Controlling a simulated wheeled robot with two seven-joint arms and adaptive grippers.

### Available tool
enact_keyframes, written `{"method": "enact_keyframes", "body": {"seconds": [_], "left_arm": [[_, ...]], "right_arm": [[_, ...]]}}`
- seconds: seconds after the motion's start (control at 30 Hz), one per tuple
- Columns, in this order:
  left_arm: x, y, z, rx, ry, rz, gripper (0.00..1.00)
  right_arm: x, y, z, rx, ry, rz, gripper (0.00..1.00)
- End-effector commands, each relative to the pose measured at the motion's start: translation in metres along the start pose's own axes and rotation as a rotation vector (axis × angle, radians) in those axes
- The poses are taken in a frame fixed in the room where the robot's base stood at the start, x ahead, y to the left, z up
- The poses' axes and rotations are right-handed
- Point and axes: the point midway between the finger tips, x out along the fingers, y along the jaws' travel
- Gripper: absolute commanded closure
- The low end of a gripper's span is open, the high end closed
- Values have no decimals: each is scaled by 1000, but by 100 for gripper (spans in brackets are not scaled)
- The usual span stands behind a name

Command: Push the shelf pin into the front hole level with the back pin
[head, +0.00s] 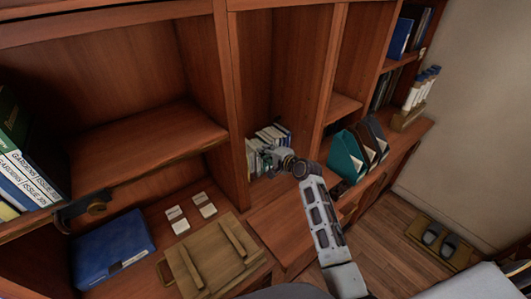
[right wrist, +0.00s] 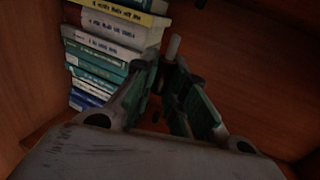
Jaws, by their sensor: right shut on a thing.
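My right gripper (head: 274,158) reaches into the middle bay of the bookcase, in front of a row of books. In the right wrist view the fingers (right wrist: 168,75) are closed together on a small pale grey pin (right wrist: 174,46), whose end sticks out beyond the fingertips. The pin points toward the dark inside of the bay. The rest of it is hidden between the fingers. I cannot make out the front hole or the back pin in either view. My left gripper is not in view.
Several books (right wrist: 106,50) stand close to the left of the right fingers. Upright wooden panels (head: 228,95) bound the bay. Teal and dark file holders (head: 347,155) stand to the right. A blue box (head: 112,247) and a wooden tray (head: 213,262) lie at the lower left.

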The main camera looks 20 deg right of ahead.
Motion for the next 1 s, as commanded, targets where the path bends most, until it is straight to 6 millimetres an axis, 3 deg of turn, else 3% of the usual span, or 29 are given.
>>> {"method": "enact_keyframes", "body": {"seconds": [0.4,1.0], "left_arm": [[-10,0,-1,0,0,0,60],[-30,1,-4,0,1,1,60]], "right_arm": [[-1,-1,0,-1,1,1,100],[0,-2,36,0,0,0,100]]}}
